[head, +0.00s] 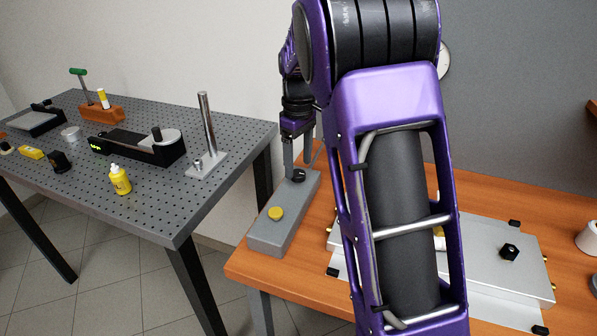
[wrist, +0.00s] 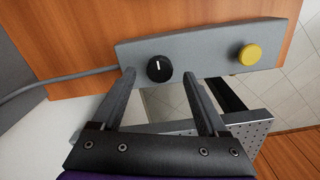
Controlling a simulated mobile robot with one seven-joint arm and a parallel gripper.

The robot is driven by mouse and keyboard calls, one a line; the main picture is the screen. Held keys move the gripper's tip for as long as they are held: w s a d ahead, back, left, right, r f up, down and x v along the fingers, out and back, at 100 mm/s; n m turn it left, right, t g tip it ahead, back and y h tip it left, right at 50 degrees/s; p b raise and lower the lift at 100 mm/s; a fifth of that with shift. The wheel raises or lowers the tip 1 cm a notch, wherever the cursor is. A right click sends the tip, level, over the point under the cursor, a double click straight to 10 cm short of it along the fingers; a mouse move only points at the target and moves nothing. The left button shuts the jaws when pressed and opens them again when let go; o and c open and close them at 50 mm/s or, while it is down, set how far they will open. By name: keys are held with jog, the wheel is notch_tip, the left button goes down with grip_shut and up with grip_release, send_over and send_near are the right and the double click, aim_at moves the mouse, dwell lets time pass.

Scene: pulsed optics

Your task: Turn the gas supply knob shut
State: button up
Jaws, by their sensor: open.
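A round black knob (wrist: 159,68) with a white pointer line is on the face of a long grey box (wrist: 205,55). The line stands near upright in the wrist view. In the head view the knob (head: 298,175) sits at the far end of the grey box (head: 268,236). My gripper (wrist: 159,77) is open and empty, its fingertips to the left and right of the knob with a gap on both sides. In the head view my gripper (head: 301,162) is right at the knob. I cannot tell whether the fingertips reach down around it.
A yellow button (wrist: 249,54) is on the same box, which stands on the wooden bench (head: 245,268). A grey cable (wrist: 60,84) leaves the box. A silver unit (head: 480,262) with another black knob (head: 509,251) lies right. A perforated table (head: 150,215) with optics stands left.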

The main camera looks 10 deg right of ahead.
jog(key=shift+f, duration=1.15)
grip_shut()
